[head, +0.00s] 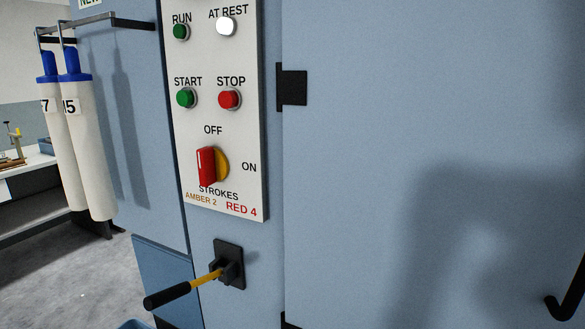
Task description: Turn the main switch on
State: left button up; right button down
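The main switch (207,167) is a red rotary handle on a yellow round base, low on the white control panel (245,50). The red handle stands upright, in line with the OFF label (213,130) above it. The ON label (249,167) is to its right. Neither of my grippers is in the head view, and nothing touches the switch.
Above the switch are a green START button (186,98), a red STOP button (229,99), a green RUN lamp (181,32) and a lit white AT REST lamp (225,26). A black-handled lever (190,287) juts out below. Numbered white cylinders (85,150) hang at left.

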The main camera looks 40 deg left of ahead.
aim_at(213, 166)
jog(key=u, duration=2)
